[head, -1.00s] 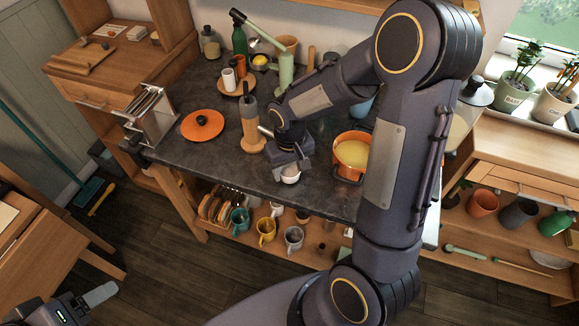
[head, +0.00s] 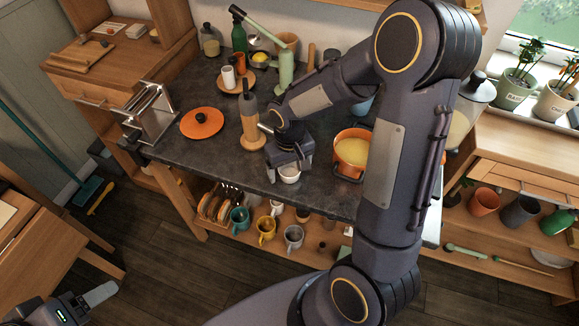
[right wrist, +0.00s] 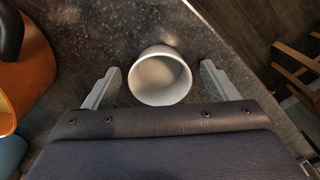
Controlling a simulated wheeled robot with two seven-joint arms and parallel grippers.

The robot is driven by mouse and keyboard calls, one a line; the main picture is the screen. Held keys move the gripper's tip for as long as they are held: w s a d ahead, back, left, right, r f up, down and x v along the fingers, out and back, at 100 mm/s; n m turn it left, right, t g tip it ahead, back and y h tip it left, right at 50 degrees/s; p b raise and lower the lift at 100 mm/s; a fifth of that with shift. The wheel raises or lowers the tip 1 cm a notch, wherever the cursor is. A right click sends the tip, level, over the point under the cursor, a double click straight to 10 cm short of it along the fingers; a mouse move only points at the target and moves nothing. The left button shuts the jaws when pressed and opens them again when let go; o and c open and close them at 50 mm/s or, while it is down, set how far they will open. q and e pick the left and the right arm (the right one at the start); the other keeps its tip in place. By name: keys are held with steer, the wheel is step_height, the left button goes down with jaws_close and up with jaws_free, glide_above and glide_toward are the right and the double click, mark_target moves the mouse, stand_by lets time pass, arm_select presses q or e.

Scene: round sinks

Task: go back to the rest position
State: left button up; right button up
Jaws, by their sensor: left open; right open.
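My right gripper (head: 290,172) is low over the front edge of the dark worktop. A small white cup (head: 289,174) stands on the worktop between its open fingers. In the right wrist view the cup (right wrist: 160,77) sits between the two spread fingers (right wrist: 158,85), with a gap on each side. Part of my left gripper (head: 88,300) shows at the bottom left of the head view, away from the worktop and holding nothing visible.
An orange pot (head: 351,151) stands close to the right of my right gripper. The worktop (head: 225,165) is bare in front of the lid. Mugs stand on the shelf below.

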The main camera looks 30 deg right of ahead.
step_height(320, 180, up, 8)
stand_by(0.4)
steer(key=s+a+r+t+y, duration=0.2)
steer(key=s+r, duration=0.2)
steer(key=s, duration=0.4)
steer(key=s+a+r+t+y, duration=0.1)
steer(key=s+a+r+t, duration=0.1)
steer(key=s, duration=0.7)
steer(key=shift+r+m+t+y, duration=0.4)
steer(key=shift+r+t, duration=0.4)
steer(key=shift+r, duration=0.1)
